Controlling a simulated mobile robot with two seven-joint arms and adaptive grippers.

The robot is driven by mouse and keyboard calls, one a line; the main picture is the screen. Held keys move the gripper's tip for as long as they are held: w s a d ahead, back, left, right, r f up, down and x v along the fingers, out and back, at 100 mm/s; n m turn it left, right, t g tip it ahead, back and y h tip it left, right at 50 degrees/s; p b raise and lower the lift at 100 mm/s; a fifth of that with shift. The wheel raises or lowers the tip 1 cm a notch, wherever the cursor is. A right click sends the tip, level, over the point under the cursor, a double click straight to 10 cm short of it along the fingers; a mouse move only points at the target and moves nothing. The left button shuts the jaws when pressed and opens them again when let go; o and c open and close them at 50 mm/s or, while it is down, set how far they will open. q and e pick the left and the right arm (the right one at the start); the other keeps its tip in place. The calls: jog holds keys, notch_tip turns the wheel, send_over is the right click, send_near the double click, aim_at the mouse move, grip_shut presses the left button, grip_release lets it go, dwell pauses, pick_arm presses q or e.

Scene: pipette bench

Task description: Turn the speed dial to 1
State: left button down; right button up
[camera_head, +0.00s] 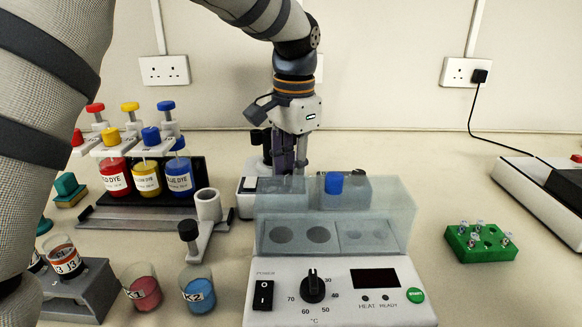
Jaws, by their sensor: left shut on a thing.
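My left gripper (287,168) points down behind the clear water bath and meets the small white device (247,208). It is shut on what appears to be that device's speed dial. The fingers and the bath's wall hide the dial, so its setting cannot be read. A black part of the device stands beside the gripper's left side. The water bath (268,234) stands in front, with its own black temperature knob (313,286) on the front panel. My right gripper is not in view.
A blue-capped tube (333,185) stands in the bath. Red, yellow and blue dye bottles (147,178) stand in a rack at left. Two beakers (197,292) stand in front. A green tube block (474,243) is at right. The bench between bath and block is clear.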

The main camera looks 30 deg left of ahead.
pick_arm(q)
jog(key=shift+m, duration=0.8)
jog(key=c, duration=1.3)
grip_release()
jog(key=r, duration=1.2)
jog(key=shift+s+d, duration=0.15)
jog(key=shift+d, duration=0.1)
